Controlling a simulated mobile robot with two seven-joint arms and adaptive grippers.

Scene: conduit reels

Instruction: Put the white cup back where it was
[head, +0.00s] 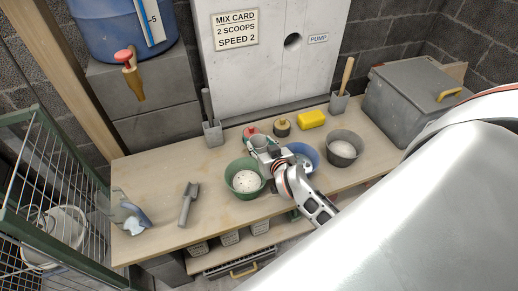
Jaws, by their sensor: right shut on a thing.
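My right gripper (262,151) is over the middle of the workbench, between the green bowl and the blue bowl and toward the back. It is shut on a small pale cup (259,141), which looks like the white cup. The cup's open top faces up toward the camera; the gripper hides its lower part. I cannot tell whether the cup touches the bench. The green bowl (233,182) holds a white, speckled content. The blue bowl (314,152) is partly hidden by my right wrist. My left gripper is not in view.
A dark grey bowl (344,160) stands right of the blue one. Bare bench (160,170) lies left.

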